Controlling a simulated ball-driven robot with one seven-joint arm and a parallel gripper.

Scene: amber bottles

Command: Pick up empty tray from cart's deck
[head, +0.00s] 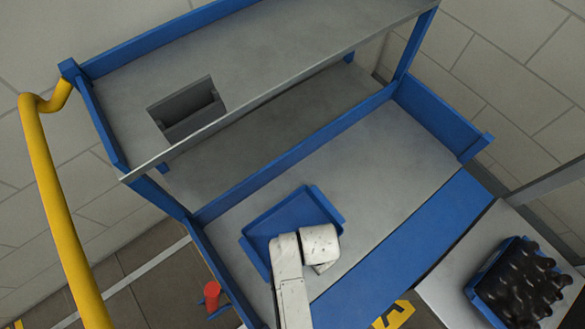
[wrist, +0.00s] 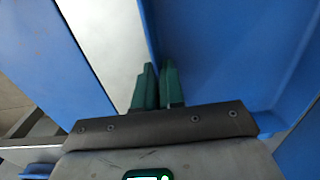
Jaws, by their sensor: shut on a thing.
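The empty blue tray (head: 290,213) lies on the grey lower deck (head: 375,165) of the blue cart, near its left part. In the head view my white arm covers the tray's near right part and hides my fingers. In the wrist view my gripper (wrist: 158,78) has its green fingers close together, shut on the wall of the tray (wrist: 225,50). The tray's blue inside fills the right of that view. The pale deck shows to the left of the fingers. I cannot tell any gap between tray and deck.
The cart's upper shelf (head: 250,45) overhangs behind the tray and carries a dark grey bin (head: 187,108). A yellow handle (head: 58,200) rises at left. A blue tray of dark bottles (head: 520,285) stands on a grey surface at right. The deck right of the tray is clear.

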